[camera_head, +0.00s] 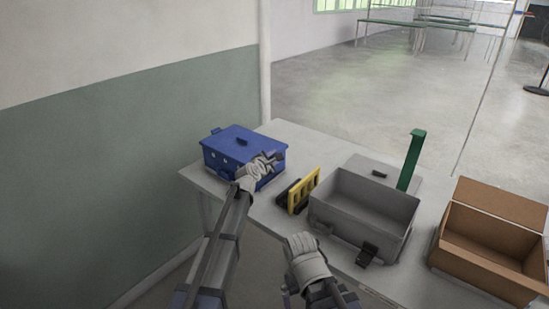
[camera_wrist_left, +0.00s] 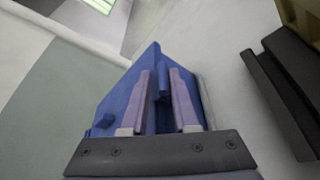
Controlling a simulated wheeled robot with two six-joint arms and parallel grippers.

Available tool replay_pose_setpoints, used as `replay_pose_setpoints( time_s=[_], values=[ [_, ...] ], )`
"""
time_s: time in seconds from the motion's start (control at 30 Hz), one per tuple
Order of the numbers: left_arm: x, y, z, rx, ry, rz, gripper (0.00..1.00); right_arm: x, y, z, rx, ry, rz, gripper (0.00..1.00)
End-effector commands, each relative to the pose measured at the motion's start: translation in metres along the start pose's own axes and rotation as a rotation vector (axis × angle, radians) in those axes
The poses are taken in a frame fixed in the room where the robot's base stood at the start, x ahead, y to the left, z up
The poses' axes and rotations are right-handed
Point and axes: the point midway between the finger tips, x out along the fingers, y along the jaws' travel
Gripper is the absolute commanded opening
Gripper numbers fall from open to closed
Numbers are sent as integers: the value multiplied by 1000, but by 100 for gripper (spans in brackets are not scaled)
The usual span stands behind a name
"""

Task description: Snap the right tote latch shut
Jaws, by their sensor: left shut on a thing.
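A blue tote (camera_head: 228,157) with its blue lid on stands at the left end of the table; a small handle (camera_head: 241,142) sits on the lid. A latch piece (camera_head: 216,131) sticks out at its far left. My left gripper (camera_head: 271,160) is at the tote's right side and hides the latch there. In the left wrist view my left gripper's fingers (camera_wrist_left: 163,103) are on both sides of a narrow blue part (camera_wrist_left: 163,82) of the tote, likely the right latch, and shut on it. My right gripper (camera_head: 303,243) hangs at the table's front edge; its fingertips are not clear.
Right of the blue tote stand a yellow and black item (camera_head: 303,190), an open grey tote (camera_head: 364,203), a grey lid (camera_head: 372,166), a green post (camera_head: 411,160) and an open cardboard box (camera_head: 492,238). The table (camera_head: 290,139) is bare behind the blue tote.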

Motion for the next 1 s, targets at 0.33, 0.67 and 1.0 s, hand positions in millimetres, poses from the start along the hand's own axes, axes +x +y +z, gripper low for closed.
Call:
replay_pose_setpoints(
  time_s=[0.33,0.67,1.0],
  values=[
    [0,0,0,1,1,1,0,0,0,0,0,0,0,100],
    [3,10,-6,-169,1,-69,0,-12,1,1,0,0,0,100],
    [2,9,-7,-169,1,-70,39,-11,1,1,0,0,0,100]
  ],
)
